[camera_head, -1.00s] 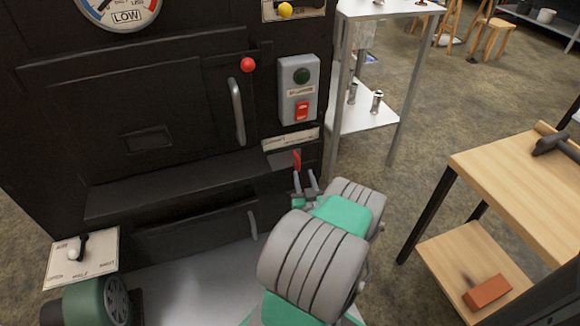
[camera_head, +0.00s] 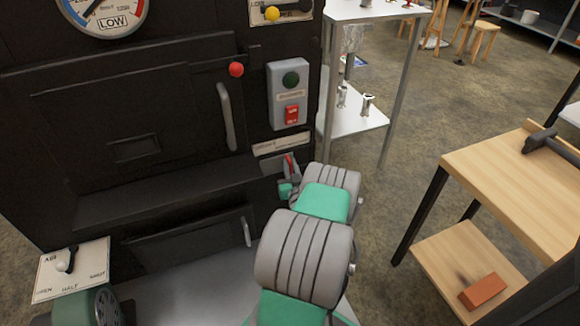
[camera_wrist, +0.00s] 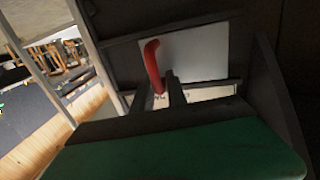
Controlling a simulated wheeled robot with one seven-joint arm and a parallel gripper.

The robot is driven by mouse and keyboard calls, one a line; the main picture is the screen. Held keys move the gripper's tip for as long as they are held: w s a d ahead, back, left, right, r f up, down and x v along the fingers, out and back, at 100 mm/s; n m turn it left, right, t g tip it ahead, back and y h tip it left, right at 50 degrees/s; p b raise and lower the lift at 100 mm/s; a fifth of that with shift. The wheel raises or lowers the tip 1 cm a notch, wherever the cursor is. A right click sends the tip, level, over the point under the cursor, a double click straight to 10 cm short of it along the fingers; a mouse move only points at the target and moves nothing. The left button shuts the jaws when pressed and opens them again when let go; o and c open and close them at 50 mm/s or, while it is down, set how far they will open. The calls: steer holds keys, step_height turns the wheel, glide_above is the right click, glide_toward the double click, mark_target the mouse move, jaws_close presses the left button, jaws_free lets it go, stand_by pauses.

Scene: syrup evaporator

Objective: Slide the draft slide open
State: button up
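The draft slide is a pale metal plate (camera_head: 272,163) with a red handle (camera_head: 289,164), low on the right of the black evaporator front. In the wrist view the slide's plate (camera_wrist: 196,55) fills the middle, and its curved red handle (camera_wrist: 152,62) stands out in front. My gripper (camera_wrist: 158,88) is at the handle, with one finger on each side of its lower end. Whether the fingers press on the handle cannot be made out. In the head view my gripper (camera_head: 287,184) is mostly hidden behind my own arm.
A grey switch box (camera_head: 288,95) with a green and a red button sits above the slide. A door handle (camera_head: 227,117) is to its left. A metal shelf stand (camera_head: 352,115) is close on the right. A wooden workbench (camera_head: 500,185) stands further right.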

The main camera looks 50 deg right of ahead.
jaws_close()
stand_by(0.9)
steer(key=shift+s+f, duration=0.1)
